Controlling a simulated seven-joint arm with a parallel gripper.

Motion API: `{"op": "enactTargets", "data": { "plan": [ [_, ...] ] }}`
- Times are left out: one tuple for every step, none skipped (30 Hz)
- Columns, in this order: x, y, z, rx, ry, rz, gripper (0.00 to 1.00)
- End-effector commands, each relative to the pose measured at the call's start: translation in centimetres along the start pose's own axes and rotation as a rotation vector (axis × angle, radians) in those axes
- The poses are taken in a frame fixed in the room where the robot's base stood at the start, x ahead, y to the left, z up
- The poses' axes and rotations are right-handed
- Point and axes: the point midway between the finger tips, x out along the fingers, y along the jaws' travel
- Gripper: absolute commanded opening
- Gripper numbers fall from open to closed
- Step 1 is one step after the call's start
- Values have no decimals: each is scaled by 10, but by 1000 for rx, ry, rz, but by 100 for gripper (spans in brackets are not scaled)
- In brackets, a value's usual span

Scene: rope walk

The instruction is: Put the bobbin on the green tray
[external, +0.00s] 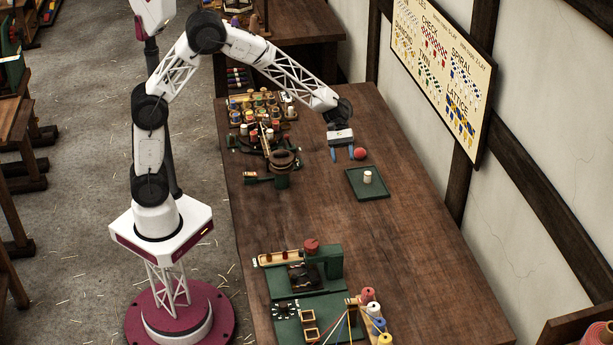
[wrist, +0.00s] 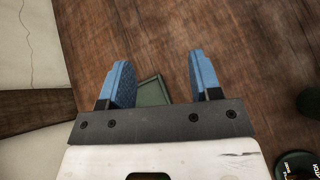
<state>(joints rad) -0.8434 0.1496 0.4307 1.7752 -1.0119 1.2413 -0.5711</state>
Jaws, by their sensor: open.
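The green tray (external: 373,194) lies on the wooden table right of the middle in the external view. A small white bobbin (external: 367,177) stands upright on it, near its middle. My gripper (external: 342,154) is open and empty, with its blue fingers beyond the tray and to its left, apart from the bobbin. In the wrist view, part of the green tray (wrist: 152,90) shows between the open fingers (wrist: 163,72), partly hidden by the left finger and the gripper body. The bobbin does not show in that view.
A red ball (external: 360,154) is close to the right finger. Racks of spools (external: 262,110) and a brown ring (external: 281,159) stand to the left. A green machine (external: 310,272) and coloured spools (external: 375,318) stand at the front. The table right of the tray is clear, up to the wall.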

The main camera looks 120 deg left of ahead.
Motion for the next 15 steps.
{"op": "enactTargets", "data": {
  "plan": [
    [9,-8,25,53,18,-32,58],
    [14,-13,37,82,30,-50,58],
    [19,-21,52,122,46,-74,58],
    [24,-27,63,152,56,-93,58],
    [27,-33,74,182,67,-111,58],
    [32,-41,89,223,81,-135,58],
    [36,-48,100,254,92,-151,58],
    [39,-54,111,285,103,-169,58],
    [43,-63,124,327,117,-191,58],
    [46,-70,135,359,127,-208,58],
    [49,-77,144,390,137,-225,58],
    [52,-87,158,433,149,-247,58],
    [55,-95,166,465,159,-264,58],
    [58,-102,176,496,168,-280,58],
    [60,-112,187,540,181,-301,58]
  ]
}}
